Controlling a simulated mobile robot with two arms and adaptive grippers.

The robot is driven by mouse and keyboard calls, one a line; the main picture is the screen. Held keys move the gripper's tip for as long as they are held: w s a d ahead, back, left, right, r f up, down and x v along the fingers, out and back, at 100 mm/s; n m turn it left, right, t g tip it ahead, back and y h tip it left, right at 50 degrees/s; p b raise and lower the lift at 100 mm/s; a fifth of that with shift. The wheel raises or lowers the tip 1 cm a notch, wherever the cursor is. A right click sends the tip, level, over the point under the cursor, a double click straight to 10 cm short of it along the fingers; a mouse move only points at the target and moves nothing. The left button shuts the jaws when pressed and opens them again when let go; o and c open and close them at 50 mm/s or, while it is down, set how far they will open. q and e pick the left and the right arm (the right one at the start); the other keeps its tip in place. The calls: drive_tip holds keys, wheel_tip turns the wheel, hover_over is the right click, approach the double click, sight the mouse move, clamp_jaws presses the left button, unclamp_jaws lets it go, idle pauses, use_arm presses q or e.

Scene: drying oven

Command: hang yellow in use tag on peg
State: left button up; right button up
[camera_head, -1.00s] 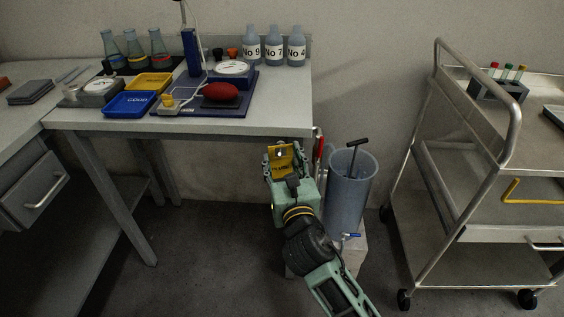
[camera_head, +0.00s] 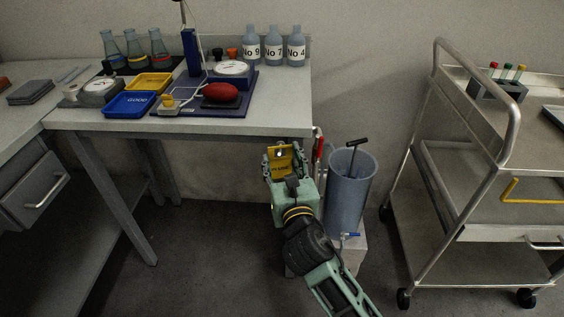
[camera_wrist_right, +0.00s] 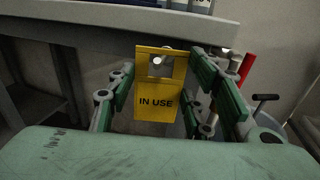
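The yellow tag marked IN USE (camera_wrist_right: 158,104) faces me upright in the right wrist view, under the table's front edge. It also shows in the head view (camera_head: 280,166). A pale round knob, likely the peg (camera_wrist_right: 157,61), shows in the tag's hole; how far it passes through is hard to tell. My right gripper (camera_head: 284,160) has its fingers spread, one on each side of the tag. In the right wrist view the fingers (camera_wrist_right: 163,62) stand close to the tag's side edges, with narrow gaps. My left gripper is not in view.
The table (camera_head: 270,122) carries trays, flasks and bottles above my gripper. A blue-grey cylinder bin (camera_head: 348,195) with a black-handled tool stands just right of my gripper, near a red handle (camera_head: 319,146). A metal cart (camera_head: 455,200) stands farther right.

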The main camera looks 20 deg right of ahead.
drive_tip(key=o, duration=0.4)
drive_tip(key=shift+c, duration=0.2)
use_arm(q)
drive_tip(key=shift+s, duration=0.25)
use_arm(e)
drive_tip(key=shift+o, duration=0.5)
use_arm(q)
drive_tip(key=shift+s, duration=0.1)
